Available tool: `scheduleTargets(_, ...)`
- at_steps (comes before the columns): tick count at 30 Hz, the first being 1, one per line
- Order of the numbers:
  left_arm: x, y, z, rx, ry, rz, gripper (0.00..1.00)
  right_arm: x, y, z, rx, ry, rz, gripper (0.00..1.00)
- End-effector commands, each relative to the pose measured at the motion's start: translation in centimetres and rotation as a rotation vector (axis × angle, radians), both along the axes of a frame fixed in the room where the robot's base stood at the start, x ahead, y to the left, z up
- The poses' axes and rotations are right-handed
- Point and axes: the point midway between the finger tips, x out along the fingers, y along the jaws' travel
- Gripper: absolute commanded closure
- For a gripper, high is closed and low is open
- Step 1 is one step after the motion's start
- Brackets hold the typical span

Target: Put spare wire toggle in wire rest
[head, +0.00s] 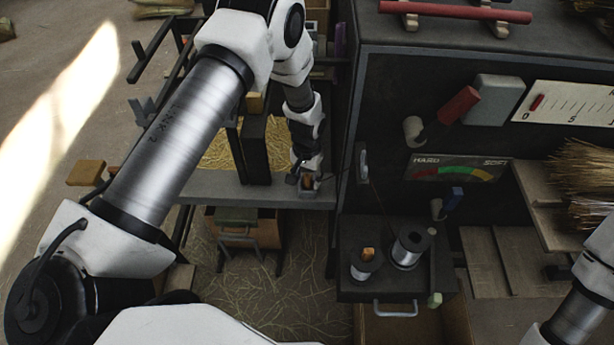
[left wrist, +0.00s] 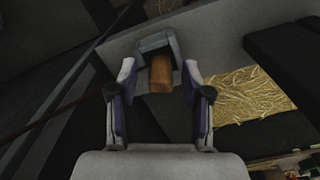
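A small orange-brown wooden toggle (left wrist: 160,74) sits at a grey U-shaped bracket (left wrist: 157,43), which looks like the wire rest, in the left wrist view. In the head view the toggle (head: 308,178) shows small at the end of the grey ledge. My left gripper (left wrist: 160,80) is open, with its fingers on either side of the toggle and a visible gap to each. In the head view this gripper (head: 307,168) points down at the ledge. Whether the toggle rests fully in the bracket cannot be told. My right gripper is out of view.
A dark shelf (head: 350,291) right of the ledge holds two wire spools (head: 408,250), (head: 364,268); the smaller has an orange piece on top. The dark cabinet (head: 400,120) stands close right of my left gripper. Straw lies on the floor (head: 290,320).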

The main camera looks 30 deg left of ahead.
Motion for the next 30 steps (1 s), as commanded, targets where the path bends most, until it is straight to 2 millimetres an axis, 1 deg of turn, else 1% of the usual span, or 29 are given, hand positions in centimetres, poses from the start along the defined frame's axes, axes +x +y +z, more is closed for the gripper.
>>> scheduleTargets(2, 0.0, 0.0, 0.2, 0.0, 0.0, 0.0, 0.51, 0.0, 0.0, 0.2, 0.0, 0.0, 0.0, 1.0)
scheduleTargets(5, 0.0, 0.0, 1.0, 0.0, -0.001, 0.0, 0.51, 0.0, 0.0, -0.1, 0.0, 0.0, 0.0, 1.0)
scheduleTargets(8, 0.1, 0.0, 2.9, 0.0, -0.004, -0.001, 0.51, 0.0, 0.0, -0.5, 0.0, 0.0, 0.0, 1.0)
scheduleTargets(15, 0.1, 0.0, 9.0, -0.001, -0.005, 0.001, 0.51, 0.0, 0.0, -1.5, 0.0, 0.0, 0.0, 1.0)
scheduleTargets(18, 0.1, 0.0, 10.9, -0.001, -0.003, 0.001, 0.51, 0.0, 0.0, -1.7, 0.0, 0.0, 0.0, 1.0)
scheduleTargets(21, 0.0, 0.0, 11.9, 0.0, -0.001, 0.001, 0.51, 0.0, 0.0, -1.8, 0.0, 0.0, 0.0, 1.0)
scheduleTargets(24, 0.0, 0.0, 12.2, 0.0, 0.001, 0.0, 0.51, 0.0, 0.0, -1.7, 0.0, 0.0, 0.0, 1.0)
scheduleTargets(26, -0.2, 0.0, 12.0, 0.0, 0.002, 0.0, 0.51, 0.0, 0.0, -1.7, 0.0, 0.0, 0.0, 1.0)
scheduleTargets(28, -1.0, -0.1, 10.6, -0.003, 0.006, -0.002, 0.51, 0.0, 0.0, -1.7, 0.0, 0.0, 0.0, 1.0)
scheduleTargets(29, -1.7, -0.2, 9.6, -0.005, 0.01, -0.003, 0.51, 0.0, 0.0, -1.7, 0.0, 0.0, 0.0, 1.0)
scheduleTargets(30, -3.1, -0.4, 7.8, -0.008, 0.015, -0.005, 0.51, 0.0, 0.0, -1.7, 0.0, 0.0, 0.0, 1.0)
